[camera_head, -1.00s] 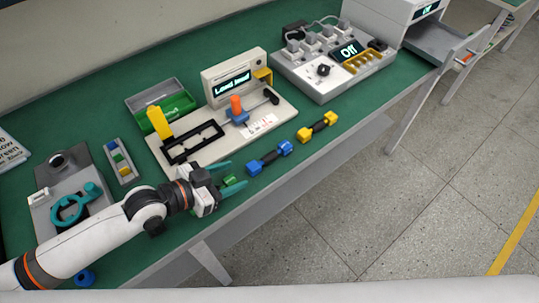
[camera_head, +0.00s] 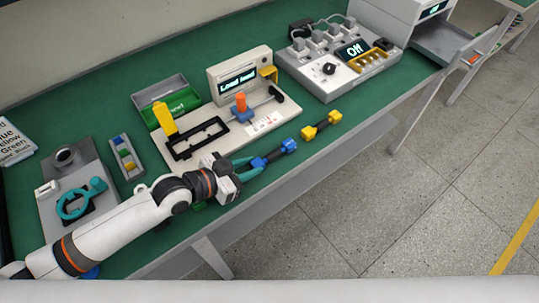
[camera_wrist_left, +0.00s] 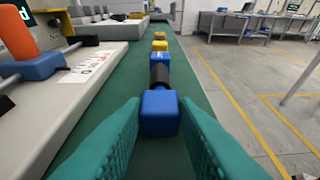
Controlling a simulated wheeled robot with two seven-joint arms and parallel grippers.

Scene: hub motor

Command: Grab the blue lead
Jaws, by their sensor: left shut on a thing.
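The blue lead (camera_head: 273,154) lies near the front edge of the green bench. It has two blue end blocks joined by a black middle. My left gripper (camera_head: 252,166) reaches it from the left, and its teal fingers are shut on the near blue block. In the left wrist view the near block of the blue lead (camera_wrist_left: 160,112) sits between the fingertips, with its far block behind in line. My right gripper is not in view.
A yellow lead (camera_head: 321,125) lies just beyond the blue one. A fixture with a display (camera_head: 240,82) stands behind them, and a socket unit showing "Off" (camera_head: 345,58) is at the back right. The bench's front edge is close.

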